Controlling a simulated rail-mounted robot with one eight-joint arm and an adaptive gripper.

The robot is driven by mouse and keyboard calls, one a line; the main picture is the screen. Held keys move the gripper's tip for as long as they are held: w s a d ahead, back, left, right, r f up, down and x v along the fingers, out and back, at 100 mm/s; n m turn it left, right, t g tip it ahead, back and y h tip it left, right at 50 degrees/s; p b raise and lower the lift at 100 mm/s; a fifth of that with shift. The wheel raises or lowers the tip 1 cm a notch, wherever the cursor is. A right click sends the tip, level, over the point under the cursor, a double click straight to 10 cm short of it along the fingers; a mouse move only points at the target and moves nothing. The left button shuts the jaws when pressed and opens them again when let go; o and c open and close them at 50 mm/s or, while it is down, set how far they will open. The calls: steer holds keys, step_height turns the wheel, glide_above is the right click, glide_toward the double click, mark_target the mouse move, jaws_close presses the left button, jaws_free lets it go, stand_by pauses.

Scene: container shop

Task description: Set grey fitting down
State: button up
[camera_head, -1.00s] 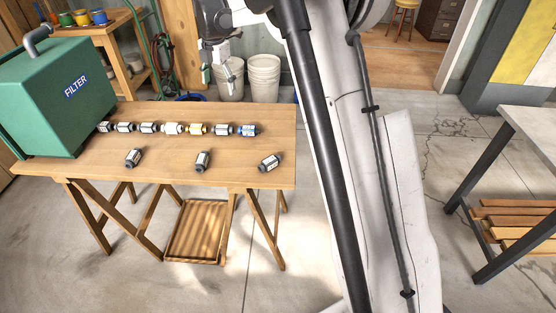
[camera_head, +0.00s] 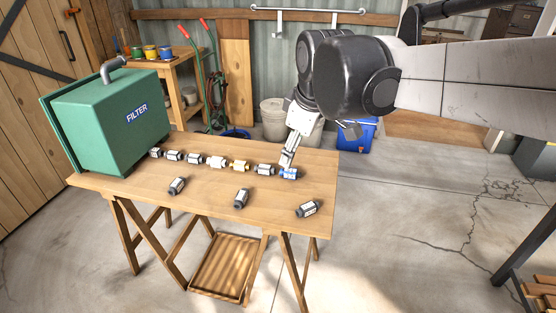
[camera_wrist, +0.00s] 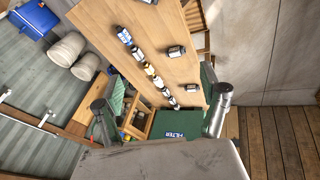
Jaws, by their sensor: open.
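Three dark grey fittings with white labels lie apart along the front of the wooden table (camera_head: 300,172): a left one (camera_head: 177,186), a middle one (camera_head: 241,198) and a right one (camera_head: 308,209). Behind them a row runs along the table, with several grey fittings, a white one (camera_head: 217,162), a yellow one (camera_head: 240,166) and a blue one (camera_head: 289,173) at its right end. My gripper (camera_head: 290,152) shows near the blue fitting in the head view. In the wrist view my gripper (camera_wrist: 162,98) has its fingers wide apart, with nothing between them, and the table looks some way off.
A green filter box (camera_head: 115,120) stands at the table's left end. Behind the table are white buckets (camera_head: 272,115), a blue cooler (camera_head: 358,134) and a shelf with coloured pots (camera_head: 150,52). The table's front right is clear apart from the right fitting.

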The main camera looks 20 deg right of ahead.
steer(key=s+f+m+t, duration=0.1)
steer(key=s+f+m, duration=0.2)
steer(key=s, duration=0.5)
steer(key=s+f+m+t, duration=0.1)
steer(key=s+f+m, duration=0.3)
steer(key=s+m, duration=0.2)
steer(key=shift+s+f, duration=0.15)
steer(key=shift+s, duration=0.7)
